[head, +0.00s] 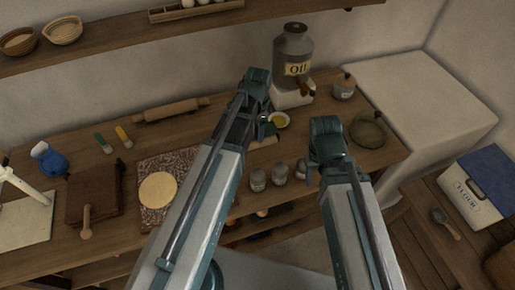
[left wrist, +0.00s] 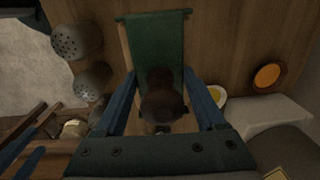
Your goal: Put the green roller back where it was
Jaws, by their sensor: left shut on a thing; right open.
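My left gripper (head: 262,108) is above the worktop, to the left of the oil can's stand. In the left wrist view its two blue fingers (left wrist: 160,98) are shut around a dark brown knob-like handle (left wrist: 160,95). A wide green piece (left wrist: 157,45) with a thin bar across its far end lies beyond that handle; it looks like the green roller, held by the handle. In the head view only a bit of green (head: 268,129) shows beside the gripper. My right gripper (head: 327,135) is open over the worktop, right of the left one; nothing shows in it.
The oil can (head: 293,50) stands on a white block (head: 292,95), with a small yellow dish (head: 279,120) near it. Several shakers (head: 258,181) stand near the front edge. Small green (head: 103,143) and yellow (head: 123,137) items and a rolling pin (head: 171,111) lie left.

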